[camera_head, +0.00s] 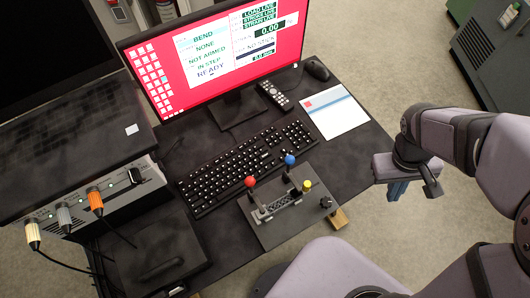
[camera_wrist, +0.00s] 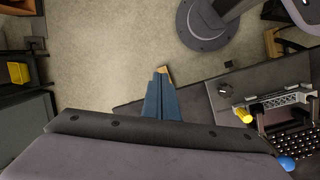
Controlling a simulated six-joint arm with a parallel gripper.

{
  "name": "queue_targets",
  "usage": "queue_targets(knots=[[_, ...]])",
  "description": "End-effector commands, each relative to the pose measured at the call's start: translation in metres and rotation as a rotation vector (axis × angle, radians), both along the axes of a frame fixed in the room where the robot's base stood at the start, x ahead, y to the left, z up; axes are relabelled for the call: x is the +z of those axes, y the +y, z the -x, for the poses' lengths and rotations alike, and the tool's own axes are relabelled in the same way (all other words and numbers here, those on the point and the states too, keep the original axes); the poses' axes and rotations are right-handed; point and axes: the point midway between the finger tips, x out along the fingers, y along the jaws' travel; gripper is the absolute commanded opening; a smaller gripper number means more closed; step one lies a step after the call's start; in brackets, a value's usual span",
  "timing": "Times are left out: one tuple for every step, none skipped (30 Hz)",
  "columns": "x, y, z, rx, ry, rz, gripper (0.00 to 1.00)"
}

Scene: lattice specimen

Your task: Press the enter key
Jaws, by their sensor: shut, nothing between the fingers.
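A black keyboard (camera_head: 222,178) lies on the dark desk in the head view, in front of the monitor. Its key labels are too small to read, so I cannot tell the enter key apart. Part of the keyboard also shows at the lower right of the wrist view (camera_wrist: 296,148). My gripper (camera_head: 397,192) is to the right of the desk's right edge in the head view, well apart from the keyboard. In the wrist view its blue fingers (camera_wrist: 161,74) are together and empty, with floor beyond the tips.
Cabled equipment (camera_head: 70,213) is at left.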

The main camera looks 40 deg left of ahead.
Motion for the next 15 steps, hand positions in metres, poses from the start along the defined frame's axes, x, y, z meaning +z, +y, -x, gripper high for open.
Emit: queue_targets(knots=[[0.0,0.017,-0.005,0.091,0.001,0.03,0.0],[0.0,0.026,-0.008,0.14,-0.001,0.046,0.0],[0.0,0.038,-0.011,0.205,-0.003,0.072,0.0],[-0.001,0.048,-0.013,0.255,-0.007,0.089,0.0],[-0.001,0.058,-0.015,0.304,-0.011,0.107,0.0],[-0.001,0.071,-0.017,0.37,-0.018,0.131,0.0],[-0.002,0.082,-0.019,0.418,-0.023,0.149,0.0],[-0.002,0.093,-0.02,0.467,-0.03,0.166,0.0],[-0.003,0.108,-0.02,0.532,-0.04,0.191,0.0],[-0.003,0.119,-0.02,0.581,-0.048,0.21,0.0],[-0.004,0.131,-0.019,0.629,-0.057,0.226,0.0],[-0.004,0.147,-0.018,0.691,-0.071,0.249,0.0],[-0.005,0.159,-0.016,0.74,-0.081,0.268,0.0],[-0.005,0.171,-0.014,0.787,-0.093,0.286,0.0],[-0.006,0.188,-0.01,0.851,-0.111,0.307,0.0]])
